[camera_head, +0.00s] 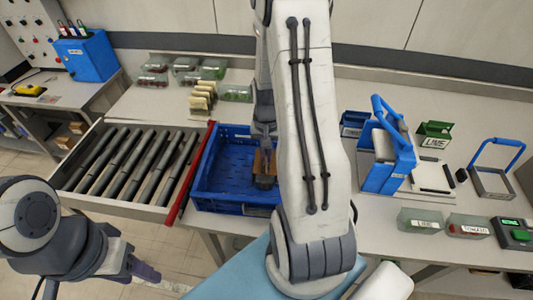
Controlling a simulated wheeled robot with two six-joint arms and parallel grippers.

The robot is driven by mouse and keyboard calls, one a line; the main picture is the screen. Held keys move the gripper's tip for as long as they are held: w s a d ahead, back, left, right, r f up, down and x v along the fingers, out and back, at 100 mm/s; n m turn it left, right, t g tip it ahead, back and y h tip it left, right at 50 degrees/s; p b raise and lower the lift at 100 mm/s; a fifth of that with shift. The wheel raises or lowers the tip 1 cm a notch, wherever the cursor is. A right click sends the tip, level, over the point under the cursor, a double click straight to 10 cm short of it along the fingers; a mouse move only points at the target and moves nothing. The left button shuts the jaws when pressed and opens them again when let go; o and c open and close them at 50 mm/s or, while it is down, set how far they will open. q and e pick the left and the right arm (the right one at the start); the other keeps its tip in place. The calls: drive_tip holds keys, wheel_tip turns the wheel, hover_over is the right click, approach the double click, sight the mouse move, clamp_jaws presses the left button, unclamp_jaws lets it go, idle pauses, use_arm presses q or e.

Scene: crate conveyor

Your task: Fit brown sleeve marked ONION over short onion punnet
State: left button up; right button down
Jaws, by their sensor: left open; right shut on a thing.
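My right gripper (264,145) reaches down into the blue crate (212,160) and is shut on a brown thing (259,163). It looks like the sleeve, but no marking can be read on it. A dark piece shows just below it; I cannot tell whether this is a punnet or part of the gripper. My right arm hides the crate's right part. My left gripper (147,274) is open and empty at the lower left, away from the crate, in front of the roller conveyor. I cannot make out which punnet is the onion one.
A roller conveyor (133,165) with a red bar (193,180) adjoins the crate. Several clear punnets (185,64) and tan pieces (201,98) stand at the back. At right are a blue-handled device (385,165), a green LIME sleeve (434,134) and two labelled punnets (420,221).

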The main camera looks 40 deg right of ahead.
drive_tip(key=shift+f+b, duration=0.45)
drive_tip(key=shift+f, duration=0.3)
drive_tip(key=shift+s+f, duration=0.1)
drive_tip(key=shift+f, duration=0.05)
drive_tip(key=c, duration=0.9)
unclamp_jaws()
drive_tip(key=shift+a, duration=0.1)
drive_tip(key=shift+c, duration=0.2)
drive_tip(key=shift+s+f, duration=0.1)
drive_tip(key=shift+o, duration=0.9)
